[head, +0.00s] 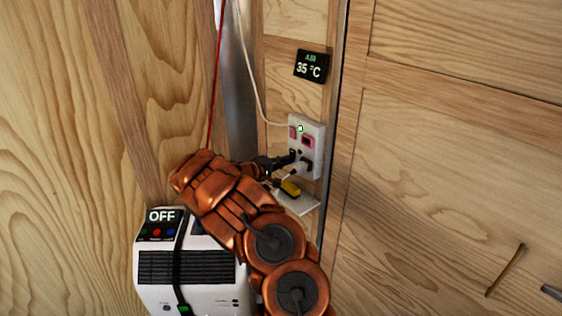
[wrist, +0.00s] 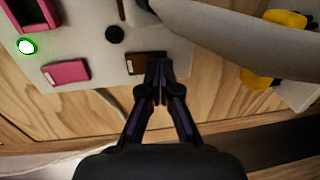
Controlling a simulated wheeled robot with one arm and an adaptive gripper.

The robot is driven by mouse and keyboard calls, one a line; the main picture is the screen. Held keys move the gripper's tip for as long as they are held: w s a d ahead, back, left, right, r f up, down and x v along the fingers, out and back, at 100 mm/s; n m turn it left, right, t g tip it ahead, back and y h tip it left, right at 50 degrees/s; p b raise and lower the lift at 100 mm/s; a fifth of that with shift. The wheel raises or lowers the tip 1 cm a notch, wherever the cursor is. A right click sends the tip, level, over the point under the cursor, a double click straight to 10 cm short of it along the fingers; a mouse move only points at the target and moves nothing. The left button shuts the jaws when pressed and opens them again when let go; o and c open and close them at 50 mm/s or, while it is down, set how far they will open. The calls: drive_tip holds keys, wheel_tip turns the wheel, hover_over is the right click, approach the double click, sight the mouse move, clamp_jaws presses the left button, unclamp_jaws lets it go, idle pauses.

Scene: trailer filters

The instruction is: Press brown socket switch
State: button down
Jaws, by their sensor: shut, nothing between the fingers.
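The white socket panel (head: 318,134) is on the wooden wall in the head view, and its face fills the top left of the wrist view (wrist: 95,30). The brown socket switch (wrist: 140,64) is at the panel's edge in the wrist view; I cannot make it out in the head view. My gripper (wrist: 158,72) is shut and empty. Its fingertips overlap the right part of the brown switch in the wrist view; I cannot tell whether they touch it. In the head view my gripper (head: 292,158) is at the panel's lower left.
A pink switch (wrist: 66,72) and a green-ringed light (wrist: 26,46) are on the same panel. Yellow items (head: 290,188) lie below the panel. A white unit reading OFF (head: 190,270) stands lower left.

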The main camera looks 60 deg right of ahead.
drive_tip(key=shift+f, duration=0.1)
drive_tip(key=b, duration=0.2)
drive_tip(key=shift+s+d+g+h+b, duration=0.1)
drive_tip(key=shift+d+g+h+b, duration=0.1)
drive_tip(key=shift+g+h+b, duration=0.1)
drive_tip(key=shift+a, duration=0.1)
drive_tip(key=f+b+v, duration=0.2)
drive_tip(key=b+v, duration=0.3)
drive_tip(key=v, duration=0.8)
drive_tip(key=shift+a+f, duration=0.3)
drive_tip(key=shift+a, duration=0.05)
